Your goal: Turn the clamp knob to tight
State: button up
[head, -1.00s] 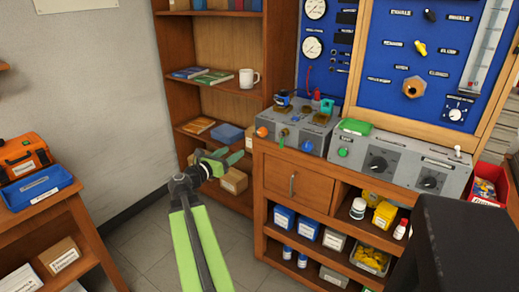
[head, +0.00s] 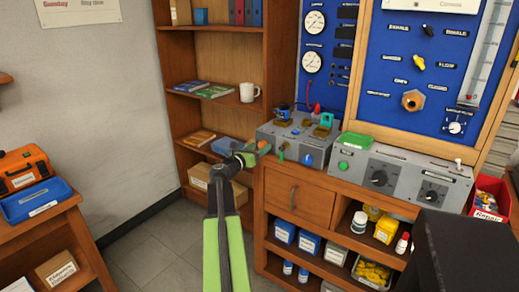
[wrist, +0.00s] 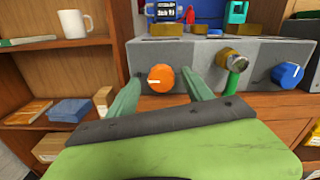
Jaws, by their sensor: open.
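A grey box (head: 318,150) on the wooden bench carries an orange round knob (wrist: 161,78) with a white mark pointing sideways. To its right are a green lever on a brass fitting (wrist: 233,66) and a blue knob (wrist: 287,74). No label tells me which is the clamp knob. My gripper (wrist: 163,86) is open, its green fingers on either side of the orange knob in the wrist view. I cannot tell whether they touch it or how deep they reach. In the head view my gripper (head: 256,151) partly hides the orange knob at the box's left end.
A second grey box (head: 403,181) with black dials stands to the right. Clamp-like fixtures (head: 300,120) sit on top of the first box. A bookshelf (head: 222,60) with a white mug (head: 249,92) stands behind on the left. Open floor (head: 155,240) lies left of the bench.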

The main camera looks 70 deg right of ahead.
jog(key=shift+s+d, duration=0.15)
jog(key=shift+d, duration=0.45)
jog(key=shift+c, duration=0.2)
